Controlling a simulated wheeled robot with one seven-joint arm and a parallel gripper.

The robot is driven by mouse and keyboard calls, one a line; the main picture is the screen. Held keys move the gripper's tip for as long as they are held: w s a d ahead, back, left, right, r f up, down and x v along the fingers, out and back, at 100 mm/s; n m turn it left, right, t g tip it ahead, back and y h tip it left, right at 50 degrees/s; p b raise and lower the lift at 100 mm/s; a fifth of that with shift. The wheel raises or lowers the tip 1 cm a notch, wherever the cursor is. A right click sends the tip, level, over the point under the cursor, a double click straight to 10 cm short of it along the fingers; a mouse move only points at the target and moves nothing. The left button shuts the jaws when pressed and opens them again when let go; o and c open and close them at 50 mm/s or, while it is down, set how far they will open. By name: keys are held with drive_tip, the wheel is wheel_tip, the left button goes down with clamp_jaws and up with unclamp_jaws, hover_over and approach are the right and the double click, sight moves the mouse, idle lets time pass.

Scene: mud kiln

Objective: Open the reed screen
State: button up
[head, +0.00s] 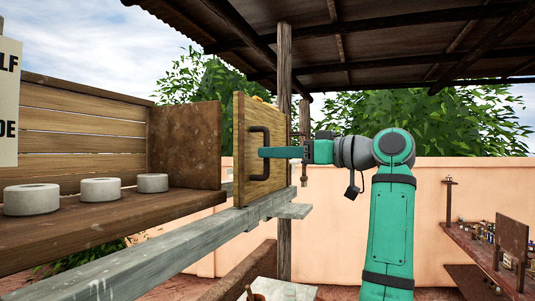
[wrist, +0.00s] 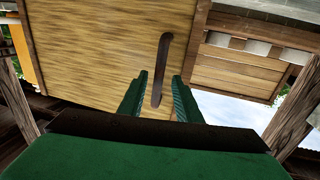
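The reed screen (head: 240,170) is a tan, wood-framed panel standing upright on a grey rail at the right end of the shelf. A dark bar handle (head: 253,150) is fixed upright on its face. In the wrist view the screen (wrist: 90,50) fills the upper left, and the handle (wrist: 162,62) runs between my fingers. My gripper (head: 264,152) is at the handle, with a finger overlapping it in the head view. In the wrist view my gripper (wrist: 158,76) is open, with gaps visible on both sides of the handle. Contact cannot be told.
A wooden shelf (head: 90,225) holds white rings (head: 100,189) left of the screen, with a rusty brown panel (head: 185,145) between. The grey rail (head: 190,247) runs below. A post (head: 284,200) stands behind the screen. A bench with small items (head: 480,240) stands far right.

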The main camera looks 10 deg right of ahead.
drive_tip(key=v, duration=0.7)
drive_tip(key=shift+s+d, duration=0.3)
drive_tip(key=shift+d, duration=0.05)
